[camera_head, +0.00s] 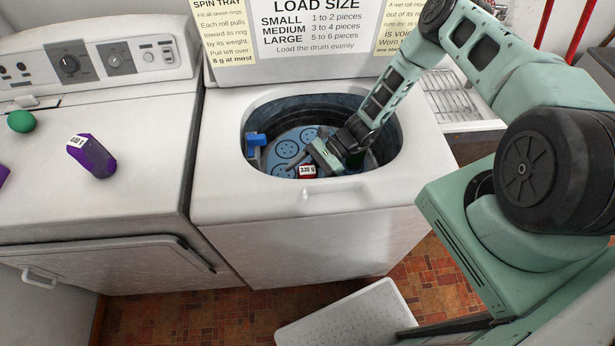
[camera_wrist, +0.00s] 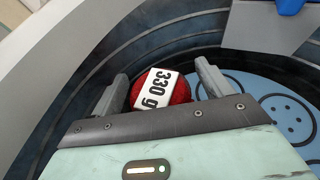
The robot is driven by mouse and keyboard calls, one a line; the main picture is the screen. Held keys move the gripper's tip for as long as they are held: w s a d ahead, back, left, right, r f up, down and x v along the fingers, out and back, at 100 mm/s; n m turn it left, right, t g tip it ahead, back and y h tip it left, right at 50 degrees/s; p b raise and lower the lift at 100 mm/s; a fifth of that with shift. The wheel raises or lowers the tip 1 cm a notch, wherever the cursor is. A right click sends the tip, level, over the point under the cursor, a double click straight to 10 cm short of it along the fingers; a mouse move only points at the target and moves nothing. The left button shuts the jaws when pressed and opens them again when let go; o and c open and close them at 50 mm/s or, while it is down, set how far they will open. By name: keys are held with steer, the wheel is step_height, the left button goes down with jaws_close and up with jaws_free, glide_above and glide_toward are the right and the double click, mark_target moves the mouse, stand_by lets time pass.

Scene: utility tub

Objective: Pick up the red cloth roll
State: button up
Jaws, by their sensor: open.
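The red cloth roll (camera_head: 307,172) is inside the washer tub, near its front wall, with a white "330 g" label on it. In the wrist view the red roll (camera_wrist: 180,94) shows its label end between my gripper's two fingers. My gripper (camera_wrist: 165,90) is open, with one finger on each side of the roll. I cannot tell whether the fingers touch it. In the head view my gripper (camera_head: 312,160) reaches down into the tub, and the roll's lower part is hidden by the tub rim.
The tub holds a blue tray (camera_head: 287,148) with ringed places and a blue block (camera_head: 256,140) at its left wall. The dark tub wall (camera_wrist: 100,70) is close to my gripper.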

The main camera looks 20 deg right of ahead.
steer(key=c, duration=1.3)
steer(key=shift+r, duration=0.1)
